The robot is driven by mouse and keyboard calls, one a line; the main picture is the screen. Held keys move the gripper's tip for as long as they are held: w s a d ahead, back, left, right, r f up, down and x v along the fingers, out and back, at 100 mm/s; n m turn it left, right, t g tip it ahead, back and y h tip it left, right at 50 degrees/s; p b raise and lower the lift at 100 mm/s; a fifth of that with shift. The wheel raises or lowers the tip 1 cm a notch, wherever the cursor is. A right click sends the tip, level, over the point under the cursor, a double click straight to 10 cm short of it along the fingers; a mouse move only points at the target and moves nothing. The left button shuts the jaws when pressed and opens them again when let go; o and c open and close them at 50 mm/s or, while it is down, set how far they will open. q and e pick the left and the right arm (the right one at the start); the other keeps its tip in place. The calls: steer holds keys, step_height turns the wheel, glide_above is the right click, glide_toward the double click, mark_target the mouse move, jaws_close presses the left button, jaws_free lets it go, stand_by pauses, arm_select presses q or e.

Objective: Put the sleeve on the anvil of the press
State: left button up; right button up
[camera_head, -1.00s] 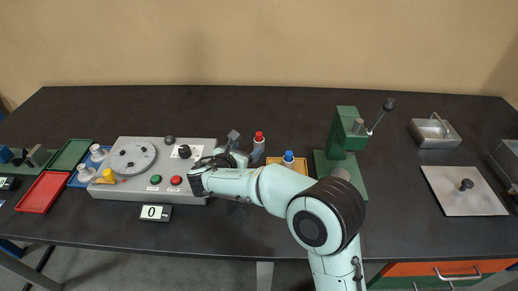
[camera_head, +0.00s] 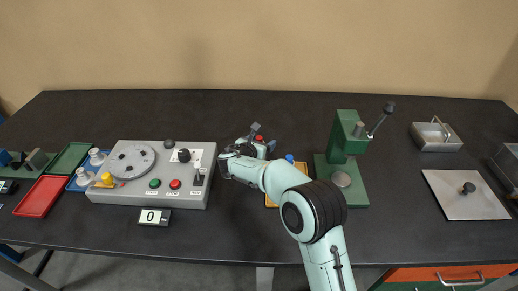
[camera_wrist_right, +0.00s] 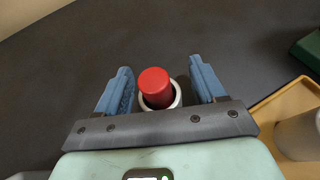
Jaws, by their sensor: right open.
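A white hollow cylinder, which looks like the sleeve (camera_wrist_right: 177,98), stands on the table with a red plug (camera_wrist_right: 155,83) in its top. In the head view the red top (camera_head: 259,138) shows, the rest mostly hidden by my gripper. My right gripper (camera_wrist_right: 159,64) is open, its blue fingers on either side of the red-topped cylinder with gaps showing; it also shows in the head view (camera_head: 257,136). The green press (camera_head: 346,138) stands to the right, and its round grey anvil (camera_head: 341,179) is bare. My left gripper is out of view.
A tan tray (camera_wrist_right: 262,112) with a white cylinder (camera_wrist_right: 301,136) lies right of the gripper; a blue top (camera_head: 289,158) shows there in the head view. A grey control box (camera_head: 150,190) is at left. A metal plate (camera_head: 455,200) lies right of the press.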

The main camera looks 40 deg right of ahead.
steer(key=shift+r, duration=0.1)
steer(key=c, duration=1.3)
